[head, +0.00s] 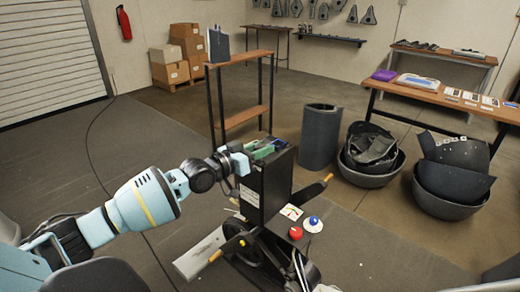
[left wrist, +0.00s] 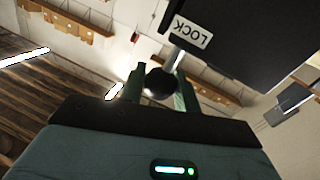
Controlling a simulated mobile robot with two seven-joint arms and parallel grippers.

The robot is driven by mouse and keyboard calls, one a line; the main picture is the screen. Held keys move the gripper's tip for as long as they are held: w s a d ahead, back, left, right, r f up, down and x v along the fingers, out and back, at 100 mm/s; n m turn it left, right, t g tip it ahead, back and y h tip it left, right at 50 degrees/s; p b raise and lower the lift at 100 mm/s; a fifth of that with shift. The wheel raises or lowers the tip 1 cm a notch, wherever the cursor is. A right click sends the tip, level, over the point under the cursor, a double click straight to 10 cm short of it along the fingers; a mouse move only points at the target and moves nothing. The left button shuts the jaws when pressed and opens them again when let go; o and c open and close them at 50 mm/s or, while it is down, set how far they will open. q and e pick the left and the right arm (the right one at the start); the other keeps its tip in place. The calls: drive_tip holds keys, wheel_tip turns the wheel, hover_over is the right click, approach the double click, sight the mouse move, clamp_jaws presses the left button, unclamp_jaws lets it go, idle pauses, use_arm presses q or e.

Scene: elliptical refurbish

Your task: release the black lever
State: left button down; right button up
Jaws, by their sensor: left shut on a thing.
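My left gripper (head: 258,150) reaches in from the left to the upper part of a black upright box (head: 263,192), part of an elliptical machine. In the left wrist view, the two green fingers of this gripper (left wrist: 160,88) are shut around the round black knob of the black lever (left wrist: 160,82). A pale rod runs from the knob up to the dark box, beside a white label reading LOCK (left wrist: 192,31). In the head view the lever is too small and covered to make out. My right gripper is not in view.
A wooden shelf (head: 243,119) stands close behind. A grey bin (head: 320,136) and stacked dark tubs (head: 370,158) stand to the right.

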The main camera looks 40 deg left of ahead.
sight(260, 144)
use_arm(q)
wheel_tip(260, 144, up, 3)
drive_tip(key=shift+r+p, duration=0.1)
drive_tip(key=shift+p, duration=0.65)
drive_tip(key=c, duration=1.1)
unclamp_jaws()
drive_tip(key=shift+o, duration=0.2)
drive_tip(key=shift+f, duration=0.2)
drive_tip(key=shift+s+a, duration=0.15)
drive_tip(key=shift+s, duration=0.35)
drive_tip(key=v, duration=0.6)
drive_tip(key=shift+s, duration=0.4)
drive_tip(key=shift+r, duration=0.15)
